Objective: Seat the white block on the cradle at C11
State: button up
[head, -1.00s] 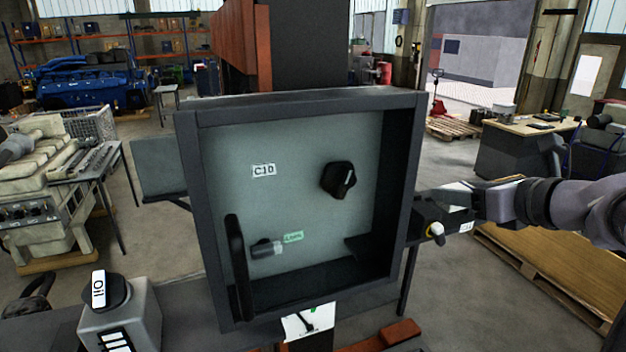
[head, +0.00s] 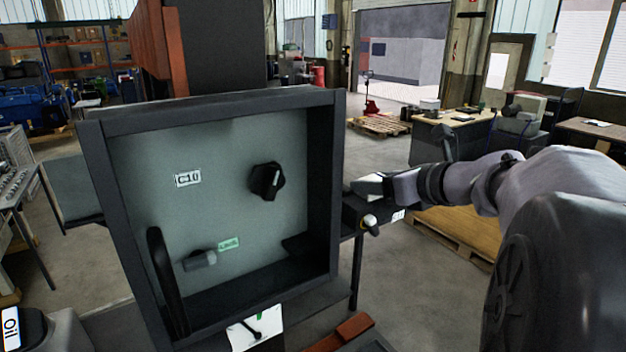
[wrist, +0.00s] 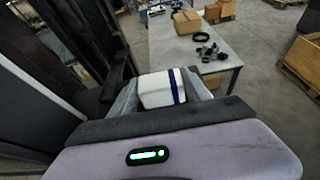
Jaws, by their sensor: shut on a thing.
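The white block (wrist: 160,88), with a dark blue stripe, sits between the two fingers of my gripper (wrist: 163,92) in the wrist view. My gripper is shut on it. In the head view my arm reaches in from the right, and its end is at the right side of the C10 box, above a dark ledge (head: 362,213). This ledge carries a yellow and white knob (head: 370,221) and a small white label (head: 398,215), too small to read. I cannot tell whether the ledge is the C11 cradle, or whether the block touches it.
The open-fronted box (head: 210,220) marked C10 (head: 188,178) holds a black knob (head: 267,181) and a handle. Dark uprights stand at left in the wrist view, beside a table (wrist: 190,50) with cartons and small parts. Open floor lies behind.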

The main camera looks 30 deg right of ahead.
jog(key=shift+f, duration=0.2)
jog(key=shift+f+b, duration=0.35)
jog(key=shift+b, duration=0.1)
jog(key=shift+f+b, duration=0.35)
jog(key=shift+f, duration=0.05)
